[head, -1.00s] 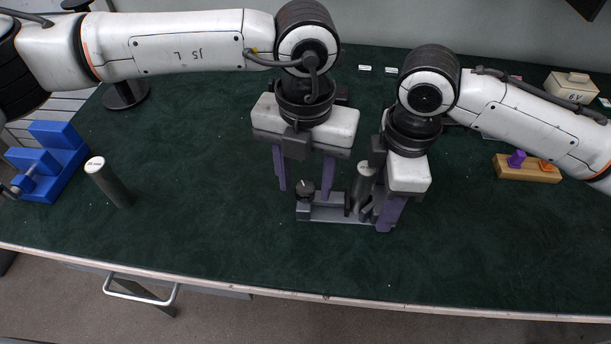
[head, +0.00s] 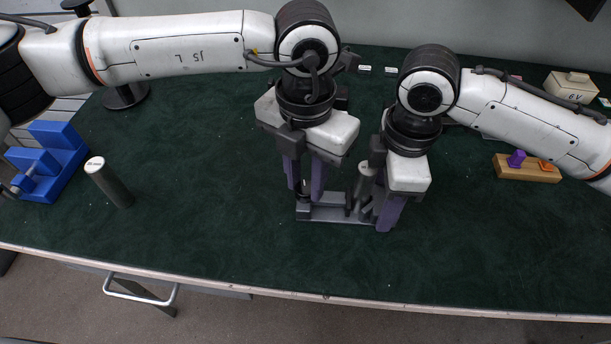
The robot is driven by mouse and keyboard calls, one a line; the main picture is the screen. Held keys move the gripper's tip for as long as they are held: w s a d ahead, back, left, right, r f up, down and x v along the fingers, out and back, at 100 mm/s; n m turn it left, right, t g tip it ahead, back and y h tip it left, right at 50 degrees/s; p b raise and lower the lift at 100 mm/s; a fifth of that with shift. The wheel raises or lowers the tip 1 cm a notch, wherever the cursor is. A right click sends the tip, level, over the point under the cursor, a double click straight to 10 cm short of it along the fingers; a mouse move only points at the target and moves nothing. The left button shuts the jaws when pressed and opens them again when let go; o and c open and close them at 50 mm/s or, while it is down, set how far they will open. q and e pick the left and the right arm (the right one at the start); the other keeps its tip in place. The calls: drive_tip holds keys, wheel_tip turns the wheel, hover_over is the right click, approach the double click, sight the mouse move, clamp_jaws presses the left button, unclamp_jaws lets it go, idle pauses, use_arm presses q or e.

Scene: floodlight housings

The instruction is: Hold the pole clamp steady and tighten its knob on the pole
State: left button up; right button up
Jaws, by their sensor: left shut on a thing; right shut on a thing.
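The pole clamp (head: 335,214) is a grey, flat-based piece on the green mat. A short grey upright cylinder (head: 363,184), seemingly the pole, stands at its right part. A dark round knob (head: 303,194) is at its left end, now mostly hidden between fingers. My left gripper (head: 304,188) points down with its purple fingers closed on the knob. My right gripper (head: 378,212) is shut at the clamp's right end, close beside the upright cylinder. Its grip is partly hidden by its own fingers and body.
A separate dark grey cylinder (head: 116,188) stands at left near a blue stepped block (head: 52,168). A wooden block (head: 527,174) with purple and orange pieces and a beige box (head: 571,87) are at right. The mat in front is clear.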

sight(306, 187)
use_arm(q)
drive_tip(key=m, duration=0.5)
drive_tip(key=shift+m, duration=0.7)
drive_tip(key=o, duration=1.1)
wheel_tip(306, 187, up, 12)
drive_tip(key=shift+r, duration=0.1)
idle(5.1)
